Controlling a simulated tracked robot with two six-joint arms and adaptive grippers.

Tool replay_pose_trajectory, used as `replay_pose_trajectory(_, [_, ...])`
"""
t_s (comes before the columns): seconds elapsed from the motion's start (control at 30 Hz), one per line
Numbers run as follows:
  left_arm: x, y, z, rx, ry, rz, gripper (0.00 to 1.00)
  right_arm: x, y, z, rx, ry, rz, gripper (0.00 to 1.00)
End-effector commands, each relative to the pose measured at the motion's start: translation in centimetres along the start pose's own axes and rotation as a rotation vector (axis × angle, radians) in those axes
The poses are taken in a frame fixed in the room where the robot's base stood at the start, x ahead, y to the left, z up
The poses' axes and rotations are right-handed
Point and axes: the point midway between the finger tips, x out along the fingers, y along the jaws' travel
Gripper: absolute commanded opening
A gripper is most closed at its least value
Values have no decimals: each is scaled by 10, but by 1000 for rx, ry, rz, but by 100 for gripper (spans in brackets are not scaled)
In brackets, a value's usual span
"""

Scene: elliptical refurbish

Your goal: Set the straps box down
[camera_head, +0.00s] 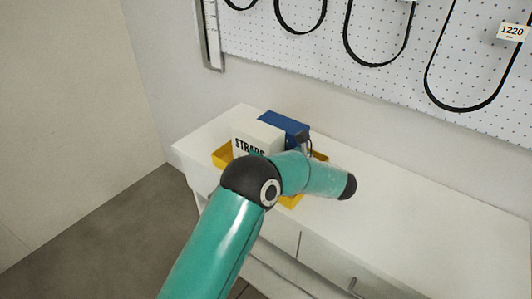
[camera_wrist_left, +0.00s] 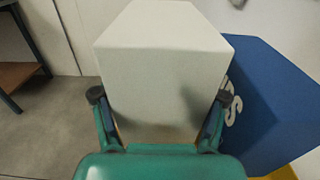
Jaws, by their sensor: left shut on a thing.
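The white straps box (camera_head: 255,140) shows in the head view with black lettering, partly hidden behind my left arm. It also fills the middle of the left wrist view (camera_wrist_left: 160,70). My left gripper (camera_wrist_left: 160,97) is shut on it, one finger against each side. In the head view the fingers are mostly hidden by my arm. The box is at the yellow tray (camera_head: 222,157) on the white worktop; whether its underside touches the tray is hidden. My right gripper is in neither view.
A blue box (camera_head: 285,125) stands close beside the white box, also at the right in the left wrist view (camera_wrist_left: 265,100). The white worktop (camera_head: 430,220) is clear to the right. Black belts (camera_head: 428,90) hang on the pegboard behind.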

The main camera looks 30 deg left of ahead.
Motion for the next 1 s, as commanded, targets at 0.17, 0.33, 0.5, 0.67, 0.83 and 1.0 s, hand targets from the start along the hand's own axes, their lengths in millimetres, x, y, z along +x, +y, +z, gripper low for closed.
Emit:
replay_pose_trajectory(0.17, [0, 0, -14, -1, -1, 1, 24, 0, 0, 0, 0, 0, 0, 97])
replay_pose_trajectory(0.33, [1, 1, -14, -2, -1, 1, 24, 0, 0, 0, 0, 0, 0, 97])
replay_pose_trajectory(0.5, [1, 1, -17, 0, 0, 2, 77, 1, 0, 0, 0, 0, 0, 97])
replay_pose_trajectory(0.67, [1, 1, -17, 0, 0, 2, 100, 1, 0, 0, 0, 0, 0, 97])
replay_pose_trajectory(0.83, [1, 1, -17, 0, 0, 2, 100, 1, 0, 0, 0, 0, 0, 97])
replay_pose_trajectory(1.0, [2, 1, -15, 0, 0, 3, 100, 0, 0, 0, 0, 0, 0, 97])
